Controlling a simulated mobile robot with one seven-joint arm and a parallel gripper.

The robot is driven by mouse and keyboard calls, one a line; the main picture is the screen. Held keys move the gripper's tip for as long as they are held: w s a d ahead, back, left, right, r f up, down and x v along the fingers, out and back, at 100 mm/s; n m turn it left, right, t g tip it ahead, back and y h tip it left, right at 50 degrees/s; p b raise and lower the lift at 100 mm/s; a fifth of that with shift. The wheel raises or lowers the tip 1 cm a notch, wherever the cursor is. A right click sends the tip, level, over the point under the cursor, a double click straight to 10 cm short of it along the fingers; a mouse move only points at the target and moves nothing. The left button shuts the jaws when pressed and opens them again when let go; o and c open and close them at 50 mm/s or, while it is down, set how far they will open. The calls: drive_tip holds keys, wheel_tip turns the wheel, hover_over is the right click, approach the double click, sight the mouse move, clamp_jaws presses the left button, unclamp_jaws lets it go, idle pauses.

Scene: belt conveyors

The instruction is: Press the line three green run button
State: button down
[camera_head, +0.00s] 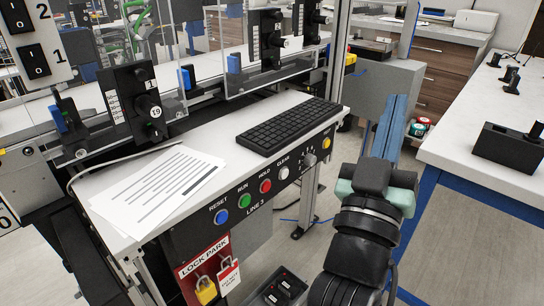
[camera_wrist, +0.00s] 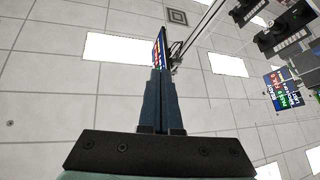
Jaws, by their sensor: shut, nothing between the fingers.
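The green run button (camera_head: 244,201) sits on the dark front strip of the control ledge (camera_head: 85,184), above a "LINE 3" label. It is between the blue reset button (camera_head: 221,217) and the red hold button (camera_head: 265,186). Nothing covers it in the head view. My gripper (camera_head: 394,98) stands to the right of the button strip, apart from it, with its blue-grey fingers pointing up. In the wrist view my gripper (camera_wrist: 160,72) shows its fingers together and empty, against the ceiling. The button is not in the wrist view.
A white clear button (camera_head: 284,173), a knob (camera_head: 309,160) and a yellow button (camera_head: 326,143) continue the strip. A keyboard (camera_head: 289,125) and paper sheets (camera_head: 157,190) lie on the ledge. Padlocks hang below at a lock sign (camera_head: 204,257). A white-topped bench (camera_head: 470,110) stands right.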

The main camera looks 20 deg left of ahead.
sight(246, 202)
drive_tip(key=s+a+f+n+g+y+p, duration=0.1)
drive_tip(key=a+f+n+g+y+p, duration=0.1)
drive_tip(key=f, duration=0.6)
drive_tip(key=s+a+f+n+g+y+p, duration=0.2)
drive_tip(key=a+f+n+g+y+p, duration=0.1)
drive_tip(key=a+f+n+y+p, duration=0.1)
drive_tip(key=s+a+f+n+g+y+p, duration=0.2)
drive_tip(key=f+n+p, duration=0.4)
drive_tip(key=f, duration=0.5)
drive_tip(key=shift+a+f+y+p, duration=0.35)
drive_tip(key=shift+a+y+p, duration=0.25)
drive_tip(key=shift+a, duration=0.6)
drive_tip(key=shift+w+a, duration=0.1)
drive_tip(key=shift+w, duration=0.05)
drive_tip(key=w+a+b, duration=0.3)
drive_tip(key=a+b, duration=0.2)
drive_tip(key=a, duration=0.3)
drive_tip(key=shift+a+b, duration=0.1)
drive_tip(key=shift+b, duration=0.2)
drive_tip(key=shift+w+a+r, duration=0.1)
drive_tip(key=shift+a, duration=0.25)
